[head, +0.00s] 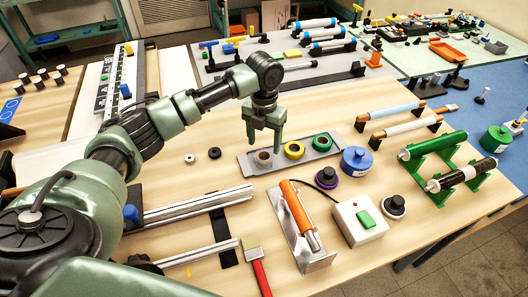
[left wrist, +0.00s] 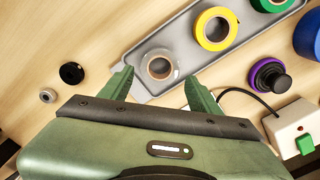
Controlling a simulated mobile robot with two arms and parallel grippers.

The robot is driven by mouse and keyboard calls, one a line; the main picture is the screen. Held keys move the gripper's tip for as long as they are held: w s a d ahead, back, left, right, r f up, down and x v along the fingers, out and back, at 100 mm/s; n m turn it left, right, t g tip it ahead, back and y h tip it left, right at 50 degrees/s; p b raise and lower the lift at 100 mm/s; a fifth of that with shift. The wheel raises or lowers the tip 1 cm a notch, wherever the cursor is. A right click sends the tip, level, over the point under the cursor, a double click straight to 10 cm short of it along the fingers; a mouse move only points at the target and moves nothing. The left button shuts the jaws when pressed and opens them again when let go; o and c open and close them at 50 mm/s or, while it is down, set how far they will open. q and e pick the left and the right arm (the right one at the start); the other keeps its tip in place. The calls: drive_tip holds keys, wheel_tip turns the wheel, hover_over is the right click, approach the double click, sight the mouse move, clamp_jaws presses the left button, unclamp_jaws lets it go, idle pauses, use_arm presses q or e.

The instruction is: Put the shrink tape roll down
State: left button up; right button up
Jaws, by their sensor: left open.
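The shrink tape roll, a pale, see-through ring (left wrist: 160,66) with a tan middle, lies flat at the left end of a grey tray. In the head view the roll (head: 263,158) looks brownish. My left gripper (head: 264,147) points down over that end of the tray, open. In the left wrist view its two fingers (left wrist: 162,88) stand apart to either side of the roll, with gaps between. The grey tray (head: 246,166) also holds a yellow roll (head: 294,150) and a green roll (head: 322,142). My right gripper is not in view.
A blue round container (head: 356,160) stands right of the tray. A purple-based knob (head: 327,178), an orange-handled tool (head: 296,208) and a white box with a green button (head: 359,221) are in front. Small black and white rings lie to the left.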

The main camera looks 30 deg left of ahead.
use_arm(q)
wheel_tip(320, 180, up, 7)
drive_tip(key=shift+b, duration=0.3)
drive_tip(key=shift+f, duration=0.15)
idle(0.3)
